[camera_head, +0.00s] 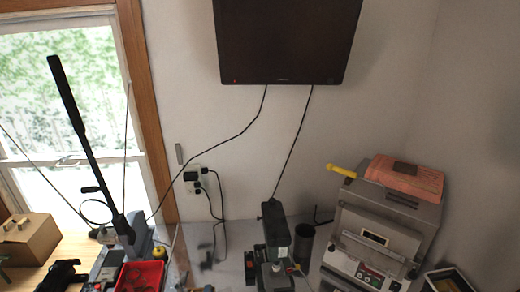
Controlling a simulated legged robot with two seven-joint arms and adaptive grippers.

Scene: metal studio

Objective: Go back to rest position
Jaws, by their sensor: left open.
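My left gripper (76,275) is a black shape at the bottom left edge of the head view, partly cut off by the frame. It is open, and I see nothing held in it. It is low over the wooden surface, in front of the cardboard box and left of the red bin. My right gripper is not in view.
A cardboard box (28,240) and a red bin (140,277) are at lower left. A long black lever (80,125) rises before the window. A dark upright device (276,235) stands at centre, a grey machine (378,245) at right. A screen (287,40) hangs above; cables trail down.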

